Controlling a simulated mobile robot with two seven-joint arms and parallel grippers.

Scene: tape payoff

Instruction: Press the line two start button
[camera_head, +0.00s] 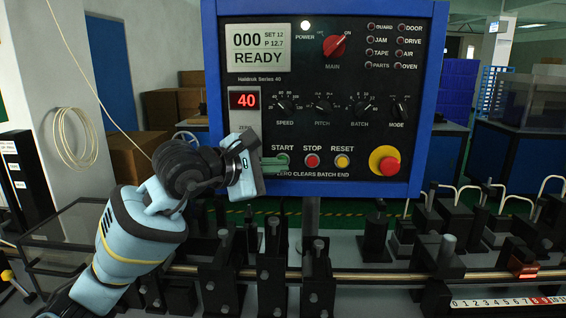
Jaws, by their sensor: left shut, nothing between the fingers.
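A blue-framed control panel (340,125) stands upright in front of me. It carries a green START button (283,158), a red STOP button (312,160) and a yellow RESET button (342,161) in a row. No line number can be read on it. My left gripper (284,166) comes in from the left, shut and empty. Its fingertips are at the START button and overlap its lower left part. I cannot tell whether they touch it. The panel's display (259,48) reads 000 and READY. My right gripper is out of view.
A large red knob on a yellow base (385,160) sits at the panel's lower right. Below, several black clamps (320,280) stand along a long rod. A ruler strip (505,302) lies at lower right. A cable coil (76,138) hangs on the left wall.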

